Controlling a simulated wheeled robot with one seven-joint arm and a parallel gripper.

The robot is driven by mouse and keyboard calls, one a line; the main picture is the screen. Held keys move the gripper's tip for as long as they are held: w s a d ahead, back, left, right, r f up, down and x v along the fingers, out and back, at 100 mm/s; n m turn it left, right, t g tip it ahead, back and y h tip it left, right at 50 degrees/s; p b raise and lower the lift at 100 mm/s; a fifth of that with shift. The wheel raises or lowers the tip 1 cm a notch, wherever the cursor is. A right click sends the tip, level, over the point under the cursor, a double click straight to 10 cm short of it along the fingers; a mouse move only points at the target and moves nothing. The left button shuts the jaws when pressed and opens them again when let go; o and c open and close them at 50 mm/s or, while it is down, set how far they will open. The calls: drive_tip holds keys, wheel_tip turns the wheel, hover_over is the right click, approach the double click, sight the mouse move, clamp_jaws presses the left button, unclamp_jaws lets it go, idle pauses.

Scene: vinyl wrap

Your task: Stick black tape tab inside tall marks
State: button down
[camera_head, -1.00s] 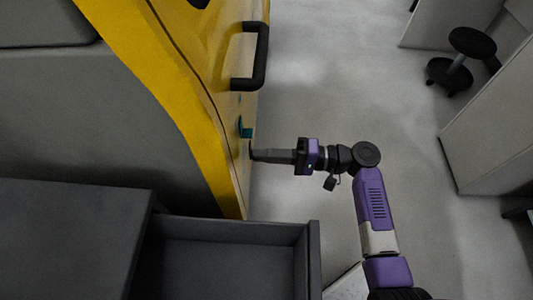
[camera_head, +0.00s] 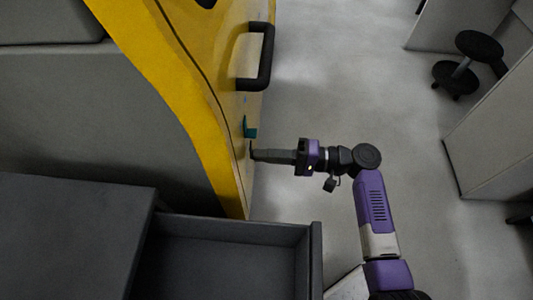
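My gripper (camera_head: 258,155) reaches left to the outer face of the yellow panel (camera_head: 188,110). Its narrow fingers look shut, with a thin dark piece (camera_head: 251,149) upright at their tips, apparently the black tape tab. The tips are very close to the panel; I cannot tell whether the dark piece touches it. A teal tab (camera_head: 250,132) sits on the panel just above the gripper in the picture. The tall marks cannot be made out at this size.
A black bar handle (camera_head: 266,58) stands out from the panel above the teal tab. An open grey drawer (camera_head: 230,232) lies below. A black stool (camera_head: 479,45) and pale cabinets (camera_head: 500,130) are at the right. The floor between is clear.

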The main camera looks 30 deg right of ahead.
drive_tip(key=shift+w+a, duration=0.25)
drive_tip(key=shift+a, duration=0.15)
idle(1.1)
drive_tip(key=c, duration=1.6)
unclamp_jaws()
drive_tip(key=shift+o, duration=0.2)
